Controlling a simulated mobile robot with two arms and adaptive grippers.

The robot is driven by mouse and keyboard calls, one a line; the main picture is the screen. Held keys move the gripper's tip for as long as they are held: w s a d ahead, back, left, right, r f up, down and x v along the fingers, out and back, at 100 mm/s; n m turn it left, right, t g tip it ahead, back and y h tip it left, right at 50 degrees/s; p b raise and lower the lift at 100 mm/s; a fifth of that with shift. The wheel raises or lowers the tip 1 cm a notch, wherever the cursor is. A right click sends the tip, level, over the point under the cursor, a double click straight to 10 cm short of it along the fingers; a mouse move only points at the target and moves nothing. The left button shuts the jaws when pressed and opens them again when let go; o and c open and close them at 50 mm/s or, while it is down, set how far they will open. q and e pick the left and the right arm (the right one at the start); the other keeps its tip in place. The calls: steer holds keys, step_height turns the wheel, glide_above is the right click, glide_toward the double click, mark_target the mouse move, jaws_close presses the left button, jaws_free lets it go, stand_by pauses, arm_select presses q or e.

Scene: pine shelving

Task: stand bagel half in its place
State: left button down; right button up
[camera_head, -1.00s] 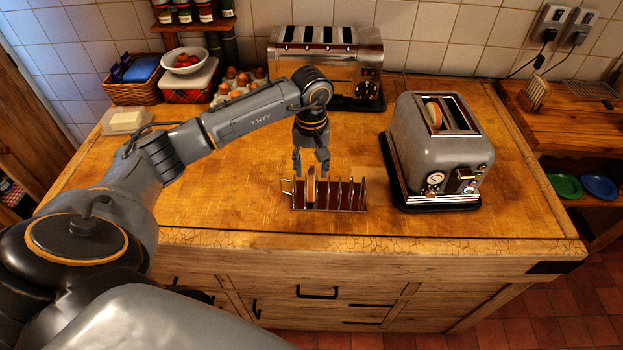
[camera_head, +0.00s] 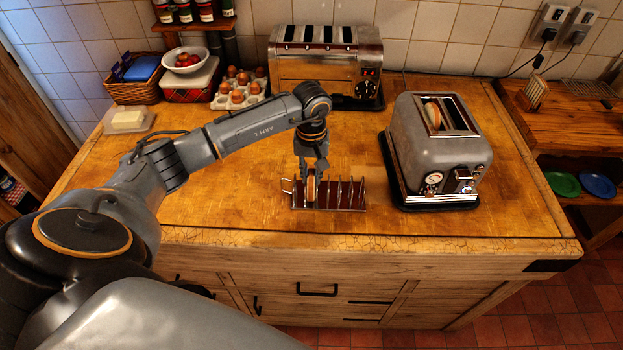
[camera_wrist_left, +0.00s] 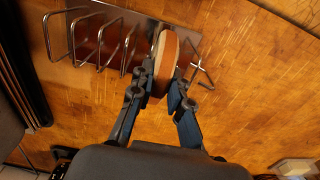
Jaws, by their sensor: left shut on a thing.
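My left gripper (camera_head: 311,178) is shut on a bagel half (camera_head: 311,188), with a finger on each side. The bagel half is upright in the left part of the wire toast rack (camera_head: 342,207), between its wires. In the left wrist view the bagel half (camera_wrist_left: 164,62) shows its pale face and brown side between the fingertips (camera_wrist_left: 162,88), over the rack's metal base (camera_wrist_left: 188,38). Its lower edge is hard to make out. Another bagel piece (camera_head: 433,113) sits in a slot of the grey toaster (camera_head: 410,150). My right gripper is not in view.
The grey toaster stands right of the rack. A chrome toaster (camera_head: 310,72), an egg tray (camera_head: 238,95), a basket (camera_head: 135,90) and a butter dish (camera_head: 127,120) stand along the back and left. The wooden worktop (camera_head: 240,190) is clear around the rack.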

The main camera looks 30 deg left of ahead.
arm_select(q)
step_height(320, 180, up, 8)
steer(key=b, duration=0.3)
step_height(320, 180, up, 13)
steer(key=p, duration=0.6)
stand_by(0.3)
